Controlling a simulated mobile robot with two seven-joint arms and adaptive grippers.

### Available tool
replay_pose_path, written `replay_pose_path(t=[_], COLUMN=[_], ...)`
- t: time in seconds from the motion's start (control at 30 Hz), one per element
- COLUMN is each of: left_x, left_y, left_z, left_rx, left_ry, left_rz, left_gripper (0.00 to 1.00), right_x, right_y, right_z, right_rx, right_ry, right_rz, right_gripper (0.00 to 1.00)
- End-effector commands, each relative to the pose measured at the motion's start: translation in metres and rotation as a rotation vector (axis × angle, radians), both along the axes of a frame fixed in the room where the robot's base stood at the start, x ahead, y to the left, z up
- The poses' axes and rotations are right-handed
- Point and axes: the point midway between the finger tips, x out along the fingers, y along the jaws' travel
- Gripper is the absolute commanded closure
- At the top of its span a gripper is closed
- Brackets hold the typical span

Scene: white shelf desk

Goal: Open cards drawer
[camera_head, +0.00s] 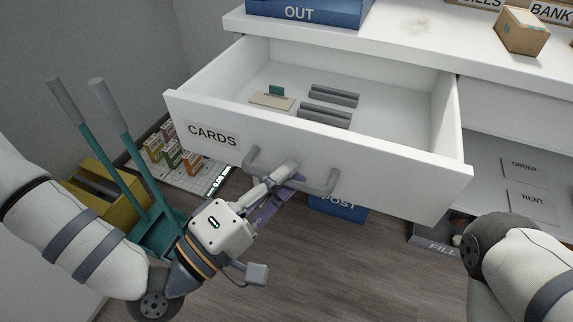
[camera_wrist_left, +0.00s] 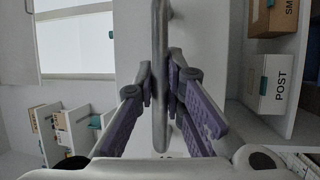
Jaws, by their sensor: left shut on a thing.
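The white cards drawer (camera_head: 385,175) stands pulled out from the desk in the head view, with its inside showing. Its front carries a CARDS label (camera_head: 212,135) and a grey bar handle (camera_head: 322,184). My left gripper (camera_head: 287,176) is shut on the handle. In the left wrist view the two purple-padded fingers (camera_wrist_left: 160,90) sit on either side of the handle bar (camera_wrist_left: 159,121). Inside the drawer lie two grey ridged holders (camera_head: 333,95) and a small beige piece with a green card (camera_head: 271,100). Of my right arm only a link shows at the lower right; its gripper is out of view.
A blue OUT tray (camera_head: 308,12) and a cardboard box (camera_head: 522,31) stand on the desk top. A blue POST bin (camera_head: 338,208) and a grey FILL bin (camera_head: 437,240) are below. Teal long-handled tools (camera_head: 133,158) and a yellow bin (camera_head: 92,208) stand at the left.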

Motion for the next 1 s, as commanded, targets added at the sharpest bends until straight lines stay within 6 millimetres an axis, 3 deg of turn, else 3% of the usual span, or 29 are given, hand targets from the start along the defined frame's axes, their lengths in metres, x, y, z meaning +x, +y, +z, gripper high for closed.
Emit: replay_pose_path(t=[0.37,0.4,0.47,0.87,1.0], left_x=[-0.0011,-0.0011,-0.0011,-0.0010,-0.0101], left_y=[0.0004,0.0004,0.0004,0.0004,0.0096], left_z=[0.0001,0.0001,0.0001,0.0000,-0.0028], left_rx=[-0.002,-0.002,-0.001,0.000,-0.001], left_ry=[0.001,0.001,0.000,0.000,0.002], left_rz=[0.000,0.000,0.000,0.000,0.003], left_gripper=[1.00,0.83,0.69,0.69,0.69], right_x=[0.0000,0.0000,0.0000,-0.0001,-0.0001], right_y=[0.0000,0.0000,0.0000,-0.0001,0.0000], right_z=[0.0003,0.0003,0.0003,0.0002,0.0002], right_rx=[0.000,0.000,0.000,0.000,0.000], right_ry=[0.000,0.000,0.000,0.000,0.000], right_rz=[0.000,0.000,0.000,0.000,0.000], right_gripper=[0.57,0.57,0.57,0.57,0.57])
